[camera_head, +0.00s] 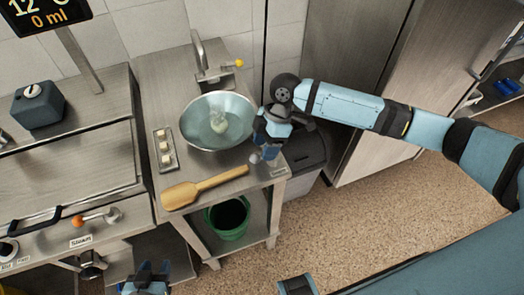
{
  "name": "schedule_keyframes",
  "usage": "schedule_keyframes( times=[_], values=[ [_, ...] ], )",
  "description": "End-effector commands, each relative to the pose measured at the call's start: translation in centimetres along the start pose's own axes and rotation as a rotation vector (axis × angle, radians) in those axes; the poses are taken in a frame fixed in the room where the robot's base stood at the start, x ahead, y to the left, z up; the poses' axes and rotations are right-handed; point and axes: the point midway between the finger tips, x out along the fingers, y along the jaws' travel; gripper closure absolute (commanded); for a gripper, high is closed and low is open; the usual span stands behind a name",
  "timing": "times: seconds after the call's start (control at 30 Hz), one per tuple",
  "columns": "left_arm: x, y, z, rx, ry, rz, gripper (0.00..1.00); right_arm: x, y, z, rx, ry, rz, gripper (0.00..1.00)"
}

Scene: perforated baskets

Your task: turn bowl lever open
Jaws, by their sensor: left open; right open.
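A wide, shiny bowl (190,128) is set in the steel counter, with a pale, cloudy lump inside. A small grey ball-shaped knob (255,158) shows at the counter's front right, close to a label plate (279,170); I cannot tell whether it is the bowl's lever. My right gripper (267,154) is open, pointing down just right of the bowl and close by the knob; contact cannot be told. My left gripper (147,286) is open at the bottom edge, cut off by the frame and far from the bowl.
A tap (200,55) with a yellow-knobbed lever (239,63) stands behind the bowl. A wooden paddle (190,192) and small tray (165,150) lie on the counter. A green bucket (230,236) stands below. An orange-knobbed lever (78,223) is on the left appliance.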

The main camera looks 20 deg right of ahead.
Motion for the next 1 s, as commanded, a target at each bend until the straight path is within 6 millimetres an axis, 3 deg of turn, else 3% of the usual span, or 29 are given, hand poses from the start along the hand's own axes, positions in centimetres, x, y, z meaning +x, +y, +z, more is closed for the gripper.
schedule_keyframes(
  times=[0.2, 0.53, 0.57, 0.8, 1.0],
  values=[
    [-0.1, 0.0, -0.1, 0.0, 0.001, 0.0, 0.57, 2.3, 0.0, 0.0, 0.0, 0.0, -0.001, 0.44],
    [-0.1, 0.0, -0.2, 0.0, 0.002, 0.0, 0.57, 2.7, 0.0, 0.0, 0.0, 0.0, 0.0, 0.44],
    [-0.1, 0.0, -0.2, 0.0, 0.002, -0.001, 0.57, 2.7, 0.0, 0.0, 0.0, 0.0, 0.0, 0.46],
    [-0.1, 0.0, -0.3, 0.0, 0.003, 0.0, 0.57, 2.7, 0.0, 0.0, 0.0, 0.0, 0.0, 1.0],
    [-0.1, 0.0, -0.4, 0.001, 0.004, 0.0, 0.57, 2.6, -0.1, 0.1, -0.002, -0.001, -0.001, 1.0]
  ],
)
